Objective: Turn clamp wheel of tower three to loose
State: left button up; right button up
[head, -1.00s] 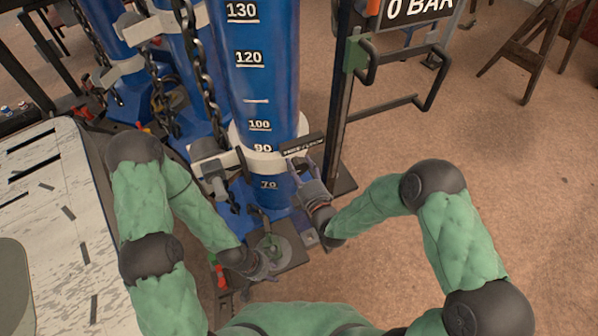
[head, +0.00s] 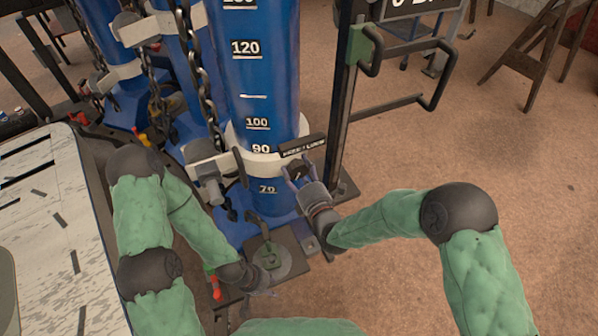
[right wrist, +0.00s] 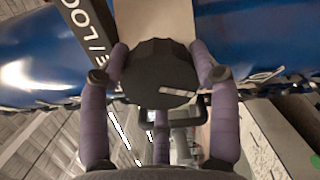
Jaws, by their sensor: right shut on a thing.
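The nearest blue tower (head: 262,85) carries printed scale numbers and a pale clamp band (head: 262,163). A black FREE/LOCK label (head: 303,146) sits on the band and shows partly in the right wrist view (right wrist: 88,42). In that view the dark round clamp wheel (right wrist: 150,65) has a white mark pointing to the lower right. My right gripper (right wrist: 160,75) is shut on the wheel, one purple finger on each side. It is below the label in the head view (head: 293,174). My left gripper (head: 268,290) is low, near the tower's base; its fingers are unclear.
More blue towers (head: 122,75) with hanging chains (head: 190,60) stand behind to the left. A dark post with handles (head: 345,100) rises close right of my right gripper. A pale worn table (head: 50,235) fills the left. Open floor lies right.

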jog(key=shift+s+a+f, duration=0.25)
jog(key=o, duration=1.1)
jog(key=shift+o, duration=0.2)
jog(key=shift+w+r, duration=0.1)
jog(key=shift+d, duration=0.1)
jog(key=v, duration=1.2)
